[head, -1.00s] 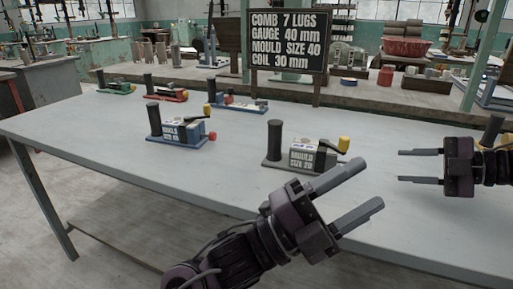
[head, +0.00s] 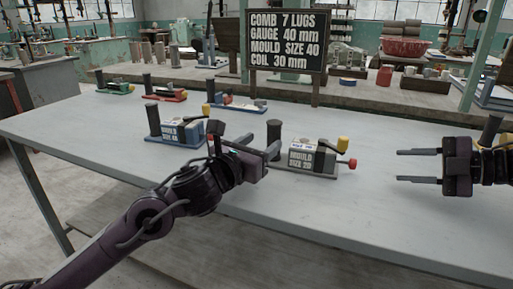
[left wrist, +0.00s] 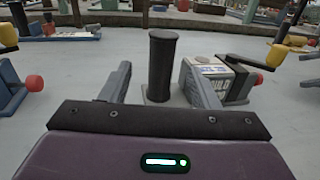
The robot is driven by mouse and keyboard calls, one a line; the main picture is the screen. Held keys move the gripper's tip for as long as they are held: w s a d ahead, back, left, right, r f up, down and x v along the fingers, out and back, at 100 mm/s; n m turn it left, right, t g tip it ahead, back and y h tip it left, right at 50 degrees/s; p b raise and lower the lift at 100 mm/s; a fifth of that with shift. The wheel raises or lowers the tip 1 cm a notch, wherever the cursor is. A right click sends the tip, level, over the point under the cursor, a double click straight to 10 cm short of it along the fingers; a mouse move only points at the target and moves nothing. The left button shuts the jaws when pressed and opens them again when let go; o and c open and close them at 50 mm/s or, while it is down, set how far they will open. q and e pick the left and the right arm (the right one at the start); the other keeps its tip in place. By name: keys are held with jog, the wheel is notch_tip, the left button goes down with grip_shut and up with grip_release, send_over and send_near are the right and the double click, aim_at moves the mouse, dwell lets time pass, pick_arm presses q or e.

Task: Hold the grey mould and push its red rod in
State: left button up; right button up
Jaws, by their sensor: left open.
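The grey mould (head: 312,158), lettered MOULD SIZE 20, stands mid-table with a black upright post (head: 274,136) at its left end. Its red rod knob (head: 352,163) sticks out at the right end, below a yellow knob (head: 342,143). My left gripper (head: 262,145) is open at the post's left. In the left wrist view, the post (left wrist: 162,65) appears between the fingers, apart from both; how deep is unclear. The grey mould's box (left wrist: 225,82) and red knob (left wrist: 276,55) lie to the right. My right gripper (head: 400,166) is open and empty, right of the mould.
A blue mould (head: 183,131), lettered size 40, stands left of my left gripper, partly hidden by it. Green (head: 115,88), red (head: 166,95) and another blue-based (head: 238,105) device stand behind. A sign (head: 288,40) stands at the back. The table's front right is clear.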

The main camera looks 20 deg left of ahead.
aim_at(271, 137)
pick_arm(q)
jog(key=w, duration=0.3)
jog(key=w+d, duration=0.1)
jog(key=w, duration=0.2)
jog(key=shift+d, duration=0.2)
